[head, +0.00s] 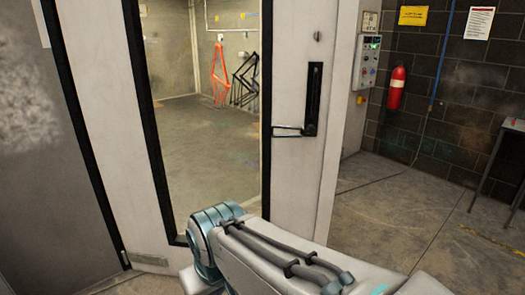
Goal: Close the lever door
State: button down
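The lever door (292,185) is a pale panel with a tall black-edged window, standing upright in the middle of the head view. Its dark lever handle (288,131) points left, roughly level, from a tall black plate (313,98) near the door's right side. I cannot tell from this view how far the door stands from its frame. My arm crosses the bottom of the picture, in front of and below the door. My gripper is not in view, so whether it touches the door is hidden.
A control box (366,62) is beside the door's right edge. A red fire extinguisher (397,88) hangs on the dark block wall. A table (505,150) stands at the far right. Concrete floor (385,205) right of the door is clear. Red and black frames (220,75) show through the window.

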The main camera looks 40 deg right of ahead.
aim_at(306, 80)
jog(key=u, duration=0.05)
jog(key=k, duration=0.4)
jog(key=z, duration=0.9)
jog(key=i, duration=1.1)
jog(key=u, duration=0.3)
